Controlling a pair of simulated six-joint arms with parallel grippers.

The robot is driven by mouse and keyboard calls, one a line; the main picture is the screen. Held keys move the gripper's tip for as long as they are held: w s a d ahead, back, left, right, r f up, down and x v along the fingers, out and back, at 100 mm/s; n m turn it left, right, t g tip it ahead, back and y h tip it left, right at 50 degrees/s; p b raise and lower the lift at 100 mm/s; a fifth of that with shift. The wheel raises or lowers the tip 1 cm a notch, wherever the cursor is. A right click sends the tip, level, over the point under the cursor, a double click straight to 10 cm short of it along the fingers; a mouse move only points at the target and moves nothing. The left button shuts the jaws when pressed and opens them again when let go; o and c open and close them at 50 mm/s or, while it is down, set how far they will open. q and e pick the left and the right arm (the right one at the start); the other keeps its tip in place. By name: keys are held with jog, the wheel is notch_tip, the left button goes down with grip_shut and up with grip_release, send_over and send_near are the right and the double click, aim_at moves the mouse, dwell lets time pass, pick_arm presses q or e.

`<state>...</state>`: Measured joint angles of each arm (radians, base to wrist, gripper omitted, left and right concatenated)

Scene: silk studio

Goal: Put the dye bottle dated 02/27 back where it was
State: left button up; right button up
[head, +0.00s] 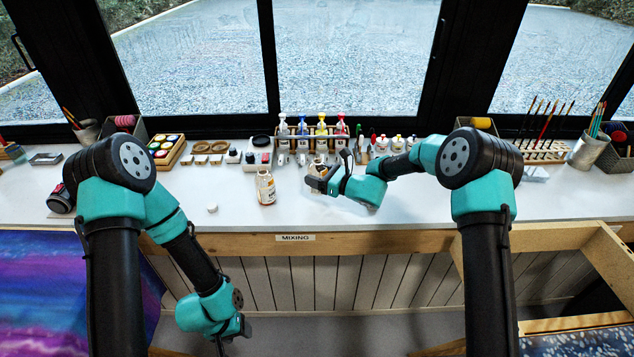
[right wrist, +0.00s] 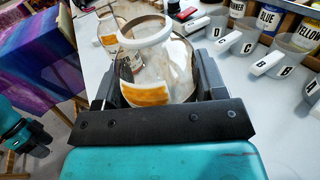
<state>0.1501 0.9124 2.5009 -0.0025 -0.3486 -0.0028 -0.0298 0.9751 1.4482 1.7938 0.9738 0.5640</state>
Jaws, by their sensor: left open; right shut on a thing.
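My right gripper (head: 314,181) is shut on a clear glass bottle (right wrist: 160,65), low over or on the white table in front of the bottle rack; I cannot tell whether it touches the table. In the right wrist view the bottle has an open, pale-rimmed mouth and an orange patch at its lower side. A second glass bottle (head: 265,188) with orange and a pale label stands upright to the left; it also shows in the right wrist view (right wrist: 107,38). No date is readable on either bottle. My left gripper (head: 222,343) hangs open and empty below the table's front edge.
A rack of colored dye bottles (head: 312,130) stands at the back, with lettered cups (right wrist: 268,63) before it. A small white cap (head: 212,208) lies left of the standing bottle. Small bottles (head: 397,143) stand behind my right arm. The front strip above the MIXING label (head: 295,238) is clear.

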jog(key=shift+w, duration=0.3)
jog(key=shift+f, duration=1.75)
jog(key=shift+f, duration=0.1)
jog(key=o, duration=1.2)
jog(key=v, duration=1.2)
